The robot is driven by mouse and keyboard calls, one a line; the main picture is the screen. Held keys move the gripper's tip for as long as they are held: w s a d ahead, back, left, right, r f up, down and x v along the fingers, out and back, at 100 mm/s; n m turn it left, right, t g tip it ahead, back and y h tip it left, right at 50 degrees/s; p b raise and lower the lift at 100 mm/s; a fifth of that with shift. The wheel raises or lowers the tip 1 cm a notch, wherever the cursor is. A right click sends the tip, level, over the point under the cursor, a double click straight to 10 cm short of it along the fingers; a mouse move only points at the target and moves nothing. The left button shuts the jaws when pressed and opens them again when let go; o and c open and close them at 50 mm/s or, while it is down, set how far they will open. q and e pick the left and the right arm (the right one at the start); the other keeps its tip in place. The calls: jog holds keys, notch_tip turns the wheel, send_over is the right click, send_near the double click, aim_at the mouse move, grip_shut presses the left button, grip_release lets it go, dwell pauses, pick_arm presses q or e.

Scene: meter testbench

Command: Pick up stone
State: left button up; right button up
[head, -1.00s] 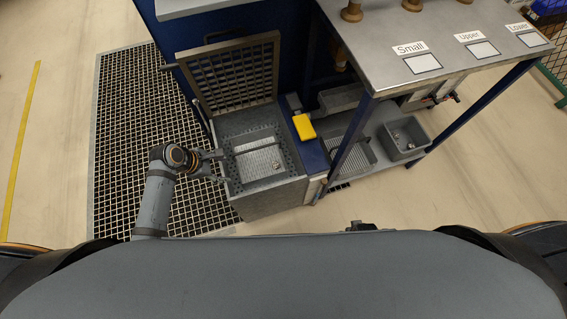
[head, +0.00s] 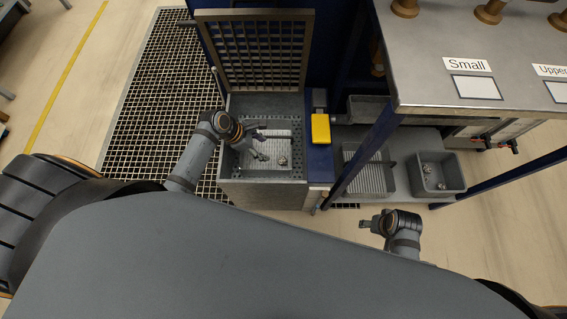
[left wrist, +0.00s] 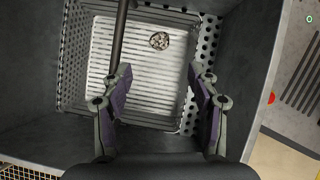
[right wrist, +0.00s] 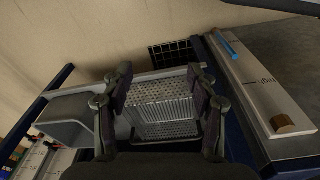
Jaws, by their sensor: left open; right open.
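A small mottled stone (head: 283,161) lies in a ribbed tray inside the grey basin (head: 240,174). In the left wrist view the stone (left wrist: 159,40) rests on the pale ribbed tray floor, near its far end. My left gripper (head: 263,145) is over the basin, just left of the stone in the head view. In the left wrist view my left gripper (left wrist: 160,88) is open and empty, with the stone beyond its fingertips. My right gripper (head: 366,224) is in front of the bench. In the right wrist view it (right wrist: 160,82) is open and empty, with a ribbed tray beyond.
The basin's grated lid (head: 262,50) stands open behind it. A yellow block (head: 320,129) sits on the blue ledge right of the basin. A ribbed tray (head: 367,172) and a grey bin (head: 460,178) holding small stones stand on the lower shelf. A dark rod crosses the left wrist view.

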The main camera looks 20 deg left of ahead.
pick_arm(q)
notch_tip(320, 180, down, 2)
jog(key=f+b, duration=0.1)
jog(key=b, duration=0.1)
pick_arm(e)
notch_tip(320, 180, up, 7)
jog(key=a, duration=0.1)
pick_arm(q)
jog(key=b, duration=0.2)
send_near(280, 160)
jog(key=x, duration=0.3)
jog(key=shift+a, duration=0.1)
jog(key=shift+d+f, duration=0.2)
jog(key=shift+f, duration=0.1)
jog(key=b+x, duration=0.3)
jog(key=x, duration=0.3)
jog(key=shift+b, duration=0.35)
pick_arm(e)
notch_tip(280, 160, down, 7)
jog(key=w+a+t+y, duration=0.1)
jog(key=a+t, duration=0.1)
jog(key=t, duration=0.1)
jog(key=shift+w+a+y, duration=0.15)
jog(key=shift+a+y, duration=0.15)
jog(key=shift+a, duration=0.1)
pick_arm(q)
jog(key=c, duration=1.2)
jog(key=shift+c, duration=0.2)
jog(key=shift+r, duration=0.15)
